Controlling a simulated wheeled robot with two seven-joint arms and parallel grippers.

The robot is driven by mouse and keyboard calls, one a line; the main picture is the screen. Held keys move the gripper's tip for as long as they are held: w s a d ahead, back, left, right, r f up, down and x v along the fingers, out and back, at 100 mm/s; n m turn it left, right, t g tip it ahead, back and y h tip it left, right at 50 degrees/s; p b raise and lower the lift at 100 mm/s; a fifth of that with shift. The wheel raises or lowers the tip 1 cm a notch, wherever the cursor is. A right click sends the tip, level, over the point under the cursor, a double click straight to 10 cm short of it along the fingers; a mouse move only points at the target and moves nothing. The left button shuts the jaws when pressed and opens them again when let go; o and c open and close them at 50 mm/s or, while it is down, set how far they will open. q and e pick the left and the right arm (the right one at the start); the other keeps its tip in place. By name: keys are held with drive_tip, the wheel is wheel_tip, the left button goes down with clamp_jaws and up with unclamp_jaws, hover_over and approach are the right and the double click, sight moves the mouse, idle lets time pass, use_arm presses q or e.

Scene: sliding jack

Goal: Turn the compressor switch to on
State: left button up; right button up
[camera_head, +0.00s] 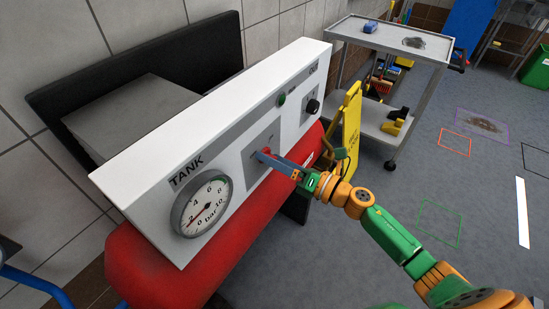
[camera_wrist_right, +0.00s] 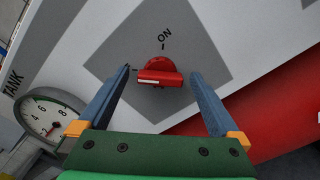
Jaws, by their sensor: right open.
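The compressor switch is a red rotary knob (camera_wrist_right: 158,76) on a grey diamond-looking plate in the right wrist view. Its white mark points left, roughly square to the ON tick above it. In the head view the grey switch plate (camera_head: 255,172) is on the white compressor panel (camera_head: 150,170), and my gripper partly hides the knob. My right gripper (camera_head: 267,156) is open at the panel. In the right wrist view its two blue fingers stand on either side of the knob, with gaps on both sides. My left gripper is not in view.
A TANK gauge (camera_head: 204,206) sits left of the switch, and a green light (camera_head: 282,99) and black knob (camera_head: 313,105) sit to its right. The red tank (camera_head: 160,265) lies below the panel. A yellow sign (camera_head: 350,130) and grey cart (camera_head: 395,40) stand behind.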

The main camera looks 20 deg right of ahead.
drive_tip(key=shift+a, duration=0.1)
drive_tip(key=shift+c, duration=0.2)
drive_tip(key=c, duration=1.3)
drive_tip(key=shift+c, duration=0.2)
